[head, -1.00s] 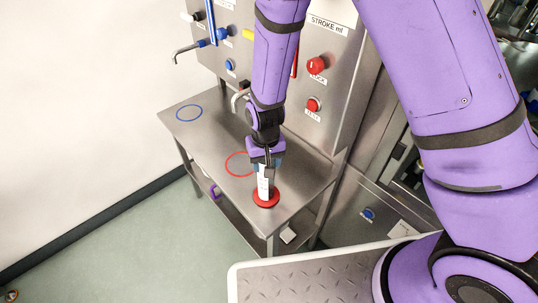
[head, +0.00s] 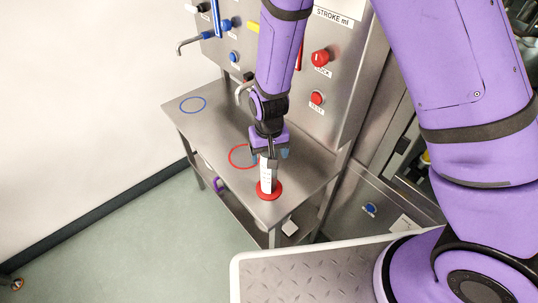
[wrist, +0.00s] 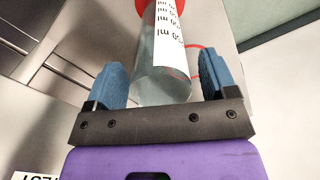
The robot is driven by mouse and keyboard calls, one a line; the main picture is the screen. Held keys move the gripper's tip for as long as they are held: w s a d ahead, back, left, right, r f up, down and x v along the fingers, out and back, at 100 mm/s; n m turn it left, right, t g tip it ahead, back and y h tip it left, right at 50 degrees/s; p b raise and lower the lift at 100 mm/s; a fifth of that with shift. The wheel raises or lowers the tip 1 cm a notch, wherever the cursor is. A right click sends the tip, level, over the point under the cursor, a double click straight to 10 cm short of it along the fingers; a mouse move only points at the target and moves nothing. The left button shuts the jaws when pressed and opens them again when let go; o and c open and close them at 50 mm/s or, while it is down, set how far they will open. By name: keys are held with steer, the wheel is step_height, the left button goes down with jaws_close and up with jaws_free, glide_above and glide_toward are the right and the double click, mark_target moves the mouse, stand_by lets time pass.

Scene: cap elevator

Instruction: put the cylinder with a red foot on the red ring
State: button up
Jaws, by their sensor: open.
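The clear cylinder (head: 266,174) with a white scale label stands upright on its red foot (head: 274,193) near the front right corner of the steel table. The red ring (head: 231,160) is flat on the table, behind and left of the foot; the foot is outside it. My gripper (head: 269,153) is open at the cylinder's upper end and partly hides the ring. In the wrist view, the cylinder (wrist: 158,60) is between the two blue fingers of my gripper (wrist: 164,80), with gaps on both sides. Its red foot (wrist: 139,6) is cut off at the top edge.
A blue ring (head: 193,105) is marked at the table's far left. The steel panel behind carries a tap (head: 190,43), red knobs (head: 320,57) and levers. The steel table (head: 205,125) is bare between the rings. Its front edge is close to the foot.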

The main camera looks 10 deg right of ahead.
step_height(320, 180, up, 10)
steer(key=shift+f, duration=0.15)
steer(key=shift+s, duration=0.1)
